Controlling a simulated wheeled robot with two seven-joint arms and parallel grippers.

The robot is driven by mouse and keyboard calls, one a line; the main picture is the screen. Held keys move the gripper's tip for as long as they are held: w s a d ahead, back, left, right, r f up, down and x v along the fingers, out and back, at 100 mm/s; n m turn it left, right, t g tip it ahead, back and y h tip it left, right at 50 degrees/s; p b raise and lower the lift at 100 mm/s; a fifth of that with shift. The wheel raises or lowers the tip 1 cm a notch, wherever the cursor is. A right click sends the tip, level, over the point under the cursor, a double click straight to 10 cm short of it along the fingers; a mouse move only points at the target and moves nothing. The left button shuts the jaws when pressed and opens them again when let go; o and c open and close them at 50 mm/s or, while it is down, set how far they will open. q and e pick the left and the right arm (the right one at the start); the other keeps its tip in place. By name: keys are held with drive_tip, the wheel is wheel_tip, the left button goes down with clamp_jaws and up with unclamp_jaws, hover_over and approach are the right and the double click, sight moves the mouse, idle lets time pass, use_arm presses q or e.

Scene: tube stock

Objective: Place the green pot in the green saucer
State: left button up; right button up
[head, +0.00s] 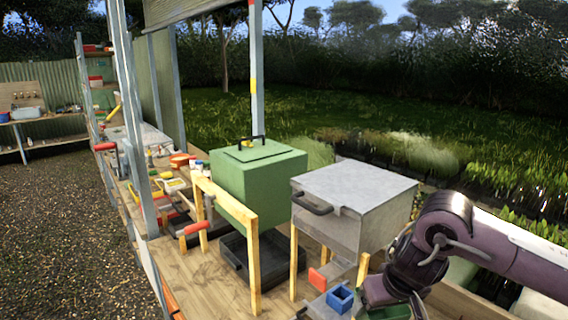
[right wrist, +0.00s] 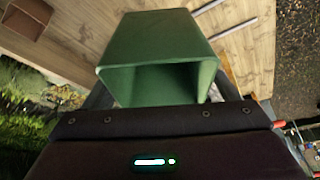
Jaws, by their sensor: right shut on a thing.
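The green pot (right wrist: 158,38) is a square, open-mouthed pot between the fingers of my right gripper (right wrist: 158,92) in the right wrist view. I cannot make out a separate green saucer in either view. My left gripper is not in view.
A small blue pot (head: 340,298) and a red piece (head: 318,280) are just left of my right gripper. A grey metal box (head: 350,195) on wooden legs and a green box (head: 258,180) stand behind. A black tray (head: 262,262) lies on the wooden bench (head: 205,275).

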drive_tip(key=s+f+n+y, duration=0.2)
drive_tip(key=s+f+n, duration=0.15)
drive_tip(key=s, duration=0.75)
wheel_tip(320, 180, down, 11)
drive_tip(key=b, duration=1.1)
drive_tip(key=shift+b, duration=0.4)
drive_tip(key=shift+r+g, duration=0.1)
drive_tip(key=shift+g, duration=0.2)
